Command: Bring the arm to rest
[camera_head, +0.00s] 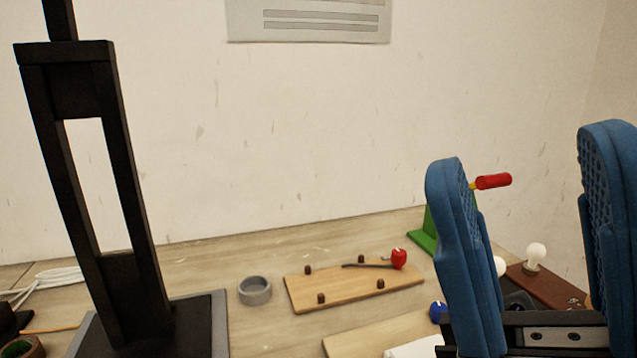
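My gripper (525,150) is at the right of the head view, with its two blue ribbed fingers pointing up. The fingers stand wide apart and nothing is held between them. The gripper is nearer to the camera than the table and covers part of its right side. The black bar at the foot of the fingers shows at the bottom edge; the rest of the arm is out of view.
Behind the fingers are a green stand (424,240), a red-handled item (494,181) and a white bulb (536,255). A wooden board (350,290) with pegs and a grey ring-shaped dish (255,290) lie mid-table. A tall black frame (130,215) stands left.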

